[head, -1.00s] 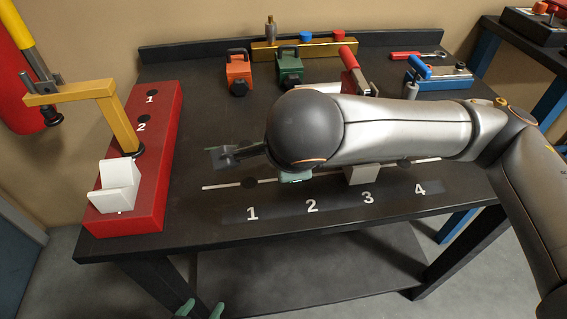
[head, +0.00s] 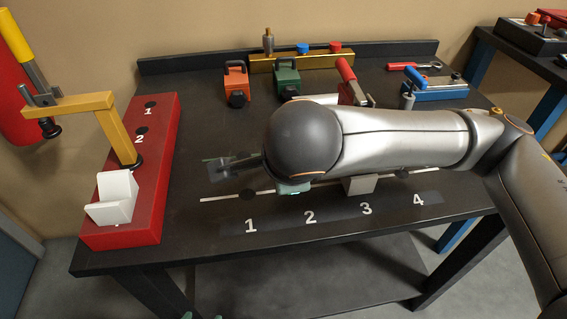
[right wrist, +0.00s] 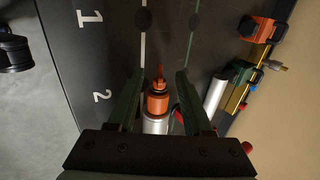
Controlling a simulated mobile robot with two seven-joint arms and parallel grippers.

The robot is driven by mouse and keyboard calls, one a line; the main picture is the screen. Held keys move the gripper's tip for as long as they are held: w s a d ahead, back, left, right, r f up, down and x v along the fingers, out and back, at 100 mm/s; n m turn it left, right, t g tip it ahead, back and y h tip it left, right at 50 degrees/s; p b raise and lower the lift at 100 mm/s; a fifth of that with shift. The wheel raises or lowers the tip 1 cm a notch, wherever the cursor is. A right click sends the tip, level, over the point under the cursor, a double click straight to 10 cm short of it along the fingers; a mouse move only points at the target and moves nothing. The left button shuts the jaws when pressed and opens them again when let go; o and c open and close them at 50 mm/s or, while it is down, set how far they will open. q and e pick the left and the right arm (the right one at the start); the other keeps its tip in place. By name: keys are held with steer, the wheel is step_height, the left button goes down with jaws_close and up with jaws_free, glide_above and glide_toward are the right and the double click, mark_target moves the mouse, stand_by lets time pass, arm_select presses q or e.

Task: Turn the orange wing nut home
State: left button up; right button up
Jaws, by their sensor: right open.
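The orange wing nut (right wrist: 159,84) shows in the right wrist view on top of an orange block-like part, above a pale silver cylinder (right wrist: 155,124). My right gripper (right wrist: 158,76) is open, with one dark green finger on each side of the orange parts and a gap to each. In the head view my right arm hides the nut; only a teal bit of the right gripper (head: 293,188) shows below the arm. Two small teal tips of my left gripper (head: 202,316) show at the bottom edge; its jaws cannot be judged.
A red base (head: 120,235) with a yellow arm and white holder stands at the left. Orange (head: 236,86) and green (head: 287,80) boxes, a brass rail (head: 315,62) and a blue fixture (head: 440,92) stand at the back. The front strip, numbered 1 to 4, is mostly clear.

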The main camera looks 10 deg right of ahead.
arm_select(q)
steer(key=shift+d+r+p, duration=0.1)
steer(key=shift+r+p, duration=0.4)
steer(key=shift+p, duration=0.2)
arm_select(e)
steer(key=v, duration=1.2)
steer(key=shift+w, duration=0.1)
